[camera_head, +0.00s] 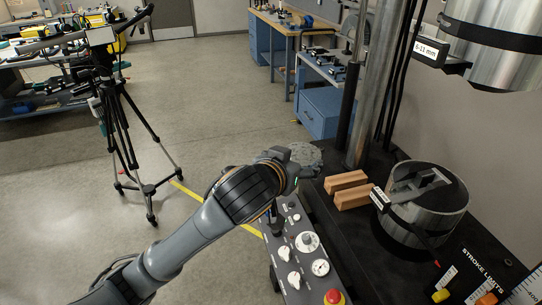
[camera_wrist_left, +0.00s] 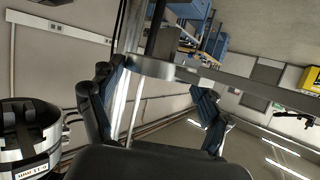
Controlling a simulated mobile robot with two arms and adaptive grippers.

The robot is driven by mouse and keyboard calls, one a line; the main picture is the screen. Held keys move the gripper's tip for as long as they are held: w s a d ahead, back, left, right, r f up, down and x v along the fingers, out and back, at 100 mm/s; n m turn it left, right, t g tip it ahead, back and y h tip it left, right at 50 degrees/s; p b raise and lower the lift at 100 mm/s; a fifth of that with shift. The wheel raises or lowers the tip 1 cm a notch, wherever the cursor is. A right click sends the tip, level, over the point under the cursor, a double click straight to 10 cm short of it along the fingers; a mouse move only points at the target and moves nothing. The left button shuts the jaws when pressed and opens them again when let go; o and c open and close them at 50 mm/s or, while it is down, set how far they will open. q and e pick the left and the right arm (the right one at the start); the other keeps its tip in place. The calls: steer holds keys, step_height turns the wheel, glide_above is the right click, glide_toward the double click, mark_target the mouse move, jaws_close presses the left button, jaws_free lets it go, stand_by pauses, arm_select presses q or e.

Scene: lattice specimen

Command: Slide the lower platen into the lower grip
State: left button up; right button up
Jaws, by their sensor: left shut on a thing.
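In the head view my left arm reaches in from the lower left. Its gripper (camera_head: 296,166) is shut on the lower platen (camera_head: 306,153), a grey round disc held beyond the control panel, left of the wooden blocks. The lower grip (camera_head: 428,215) is a shiny metal cylinder with a dark top and a bracket across it. It stands on the black machine base to the right, clear of the platen. In the left wrist view both dark fingers (camera_wrist_left: 155,100) show; where they touch the platen is hard to make out. My right gripper is not in view.
Two wooden blocks (camera_head: 349,189) lie between the platen and the lower grip. A steel column (camera_head: 372,90) rises behind. The upper grip (camera_head: 490,55) hangs at top right. A control panel (camera_head: 300,250) with knobs and a red button lies below my wrist.

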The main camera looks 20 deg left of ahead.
arm_select(q)
steer(key=w+d+m+h+p, duration=0.1)
steer(key=d, duration=0.6)
steer(key=w+d+f+m+g+h, duration=0.1)
steer(key=d+m+h, duration=0.1)
steer(key=d, duration=0.5)
steer(key=w+d+f+m+h+p, duration=0.1)
steer(key=d, duration=0.6)
steer(key=shift+w+d+m+g+h+p, duration=0.2)
steer(key=shift+d+m+g+h+p, duration=0.1)
steer(key=shift+h+p, duration=0.1)
steer(key=shift+d+f, duration=0.1)
steer(key=shift+f, duration=0.75)
steer(key=shift+w+f, duration=0.3)
steer(key=shift+f, duration=0.45)
steer(key=shift+w+d+b, duration=0.45)
steer(key=shift+d+b, duration=0.25)
steer(key=shift+s+r, duration=0.15)
